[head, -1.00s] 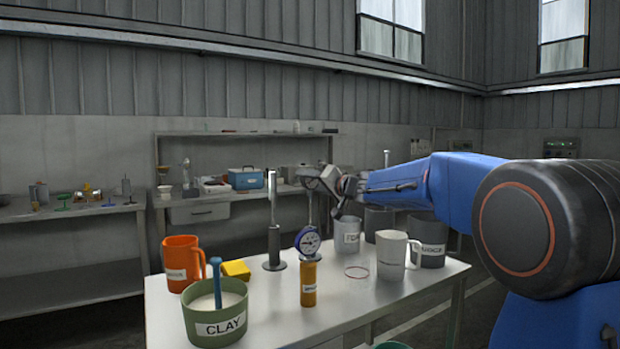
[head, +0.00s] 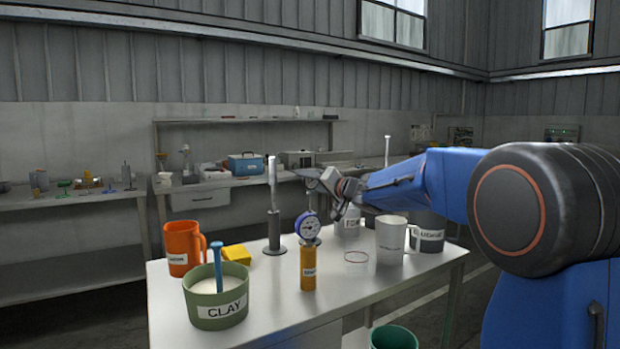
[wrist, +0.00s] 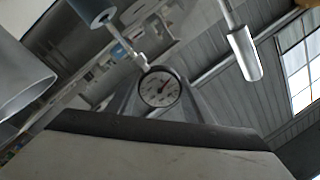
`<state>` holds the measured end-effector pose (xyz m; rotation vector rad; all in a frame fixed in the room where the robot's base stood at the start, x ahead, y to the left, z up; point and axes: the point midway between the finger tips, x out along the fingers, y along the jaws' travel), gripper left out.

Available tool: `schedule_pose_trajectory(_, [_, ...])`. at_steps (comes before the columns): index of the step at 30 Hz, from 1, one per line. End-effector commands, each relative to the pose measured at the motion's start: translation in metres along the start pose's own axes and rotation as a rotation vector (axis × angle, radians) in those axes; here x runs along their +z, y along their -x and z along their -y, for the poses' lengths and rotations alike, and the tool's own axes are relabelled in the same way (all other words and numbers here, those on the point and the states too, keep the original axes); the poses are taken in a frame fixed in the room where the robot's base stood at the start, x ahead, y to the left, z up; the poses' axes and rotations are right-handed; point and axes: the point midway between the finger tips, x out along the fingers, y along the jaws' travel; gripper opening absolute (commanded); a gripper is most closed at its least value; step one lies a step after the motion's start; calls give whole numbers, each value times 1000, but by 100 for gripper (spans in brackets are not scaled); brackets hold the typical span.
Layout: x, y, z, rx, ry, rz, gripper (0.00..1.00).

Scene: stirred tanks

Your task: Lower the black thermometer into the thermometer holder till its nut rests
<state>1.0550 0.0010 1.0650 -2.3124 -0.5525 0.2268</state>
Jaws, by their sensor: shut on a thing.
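My gripper (head: 326,183) is shut on a thermometer above the back of the table. Its dark-rimmed white dial (wrist: 160,89) shows between the jaws in the wrist view, with a pale nut and a thin stem running up and left. The stem seems to line up with a blue-grey cylinder (wrist: 90,11), but I cannot tell whether it is inside. In the head view the dial is not clear behind my gripper. A dark post on a round base (head: 274,232), with a silver rod, stands left of my gripper. I cannot tell which thing is the thermometer holder.
A blue-rimmed dial (head: 307,226) tops a yellow cylinder (head: 308,268) in front of my gripper. A silver cylinder (wrist: 243,55) is close in the wrist view.

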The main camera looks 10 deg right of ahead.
Motion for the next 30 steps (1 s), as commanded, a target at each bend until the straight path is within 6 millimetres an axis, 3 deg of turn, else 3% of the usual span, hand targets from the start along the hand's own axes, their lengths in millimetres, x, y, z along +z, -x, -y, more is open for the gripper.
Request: schedule_pose_trajectory(30, [34, 0, -34, 0, 0, 1, 23])
